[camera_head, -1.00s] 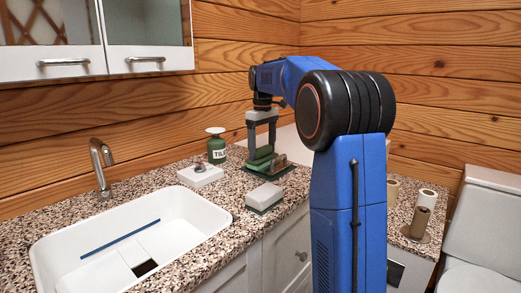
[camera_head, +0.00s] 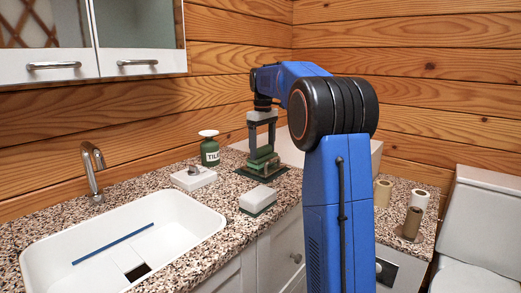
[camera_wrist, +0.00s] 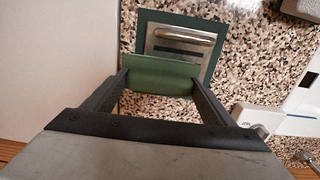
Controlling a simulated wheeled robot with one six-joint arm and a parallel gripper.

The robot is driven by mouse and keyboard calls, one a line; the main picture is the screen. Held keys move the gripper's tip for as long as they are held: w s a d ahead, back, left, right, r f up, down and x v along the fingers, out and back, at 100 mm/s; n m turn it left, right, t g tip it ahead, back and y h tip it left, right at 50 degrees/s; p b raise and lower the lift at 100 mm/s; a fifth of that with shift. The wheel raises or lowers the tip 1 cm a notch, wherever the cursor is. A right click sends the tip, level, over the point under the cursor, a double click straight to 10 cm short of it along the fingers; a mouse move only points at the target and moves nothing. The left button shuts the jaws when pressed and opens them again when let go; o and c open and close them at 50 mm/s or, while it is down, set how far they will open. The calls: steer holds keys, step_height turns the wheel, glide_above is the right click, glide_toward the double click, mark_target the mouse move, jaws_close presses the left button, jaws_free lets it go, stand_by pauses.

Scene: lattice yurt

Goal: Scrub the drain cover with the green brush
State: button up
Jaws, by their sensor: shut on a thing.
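The green brush shows as a plain green block (camera_wrist: 160,75) between my fingertips in the wrist view. My gripper (camera_head: 262,148) is shut on it, pointing down over the counter's back corner. A dark green mat (camera_wrist: 207,72) lies below and beyond the block, carrying a metal plate (camera_wrist: 165,43) with a rounded bright bar. In the wrist view the block overlaps the plate's near edge; I cannot tell whether they touch. The plate may be the drain cover, but I cannot be sure. The sink (camera_head: 196,222) also has a small dark square opening (camera_head: 138,271). The brush's underside is hidden.
A white block on a green base (camera_head: 258,197) stands in front of the mat. To the left are a white block with a metal fitting (camera_head: 193,178) and a green bottle (camera_head: 210,152). A faucet (camera_head: 92,172) rises behind the sink. Several rolls stand at right.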

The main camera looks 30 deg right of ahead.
steer(key=shift+s+a+r, duration=0.1)
steer(key=shift+s+a, duration=0.25)
steer(key=shift+a, duration=0.55)
steer(key=shift+s+a, duration=0.3)
steer(key=shift+a, duration=0.6)
steer(key=shift+s+a, duration=0.35)
steer(key=shift+a, duration=0.5)
steer(key=shift+w+d, duration=0.35)
steer(key=shift+d, duration=0.55)
steer(key=shift+w+d, duration=0.35)
steer(key=shift+d, duration=0.55)
steer(key=shift+w+d+f, duration=0.15)
steer(key=shift+w+d, duration=0.05)
steer(key=shift+d, duration=0.3)
steer(key=shift+w+d+f, duration=0.1)
steer(key=shift+w+d, duration=0.05)
steer(key=shift+d, duration=0.3)
steer(key=shift+s+a, duration=0.3)
steer(key=shift+a, duration=0.4)
steer(key=shift+s+a, duration=0.25)
steer(key=shift+a, duration=0.45)
steer(key=shift+r, duration=4.6)
